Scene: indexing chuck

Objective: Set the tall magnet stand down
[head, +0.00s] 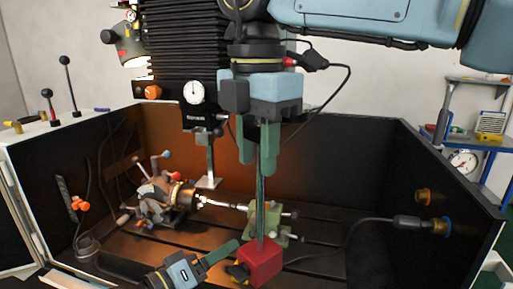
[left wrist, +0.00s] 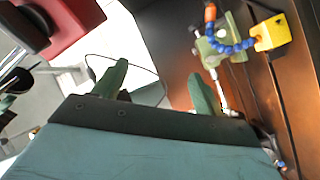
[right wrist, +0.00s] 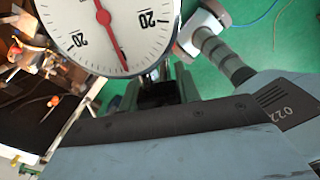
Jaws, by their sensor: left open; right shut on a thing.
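The tall magnet stand has a red block base (head: 262,262) and a thin upright rod (head: 261,190). My right gripper (head: 268,168) is shut on the rod's upper part and holds the stand nearly upright. The base is low over the front of the enclosure; whether it touches anything beneath is unclear. My left gripper (head: 233,258) is open and empty, just left of the red base. In the left wrist view the base (left wrist: 62,22) is at the upper left, outside the open fingers (left wrist: 157,86). A dial (right wrist: 108,30) fills the upper right wrist view and partly hides the right fingers.
The indexing chuck (head: 165,198) stands left on the slotted table, a green tailstock (head: 285,237) behind the red base. A yellow block (left wrist: 272,33) with a blue hose (left wrist: 235,46) is by the tailstock. A cable (head: 340,232) crosses the right side. Dark walls (head: 440,190) enclose the table.

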